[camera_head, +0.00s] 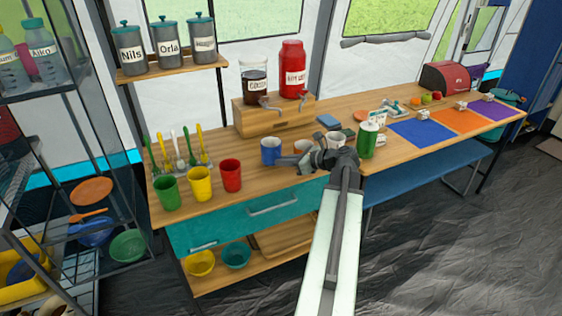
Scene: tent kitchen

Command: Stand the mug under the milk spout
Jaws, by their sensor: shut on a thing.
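A blue mug (268,152) is upright at the counter's middle, in front of the dispenser stand. My gripper (283,160) reaches from the right to its right side and appears shut on it there. The exact contact is too small to see, and I cannot tell whether the mug touches the counter. Two dispensers stand on a wooden box (272,124): a clear one with dark liquid (254,86), labelled something like "COCOA", and a red one (292,72) whose label is hard to read. Each has a grey spout, left (267,101) and right (301,95). Neither spout has a mug below it.
Green (167,193), yellow (200,184) and red (230,175) mugs stand at left, before a utensil rack.

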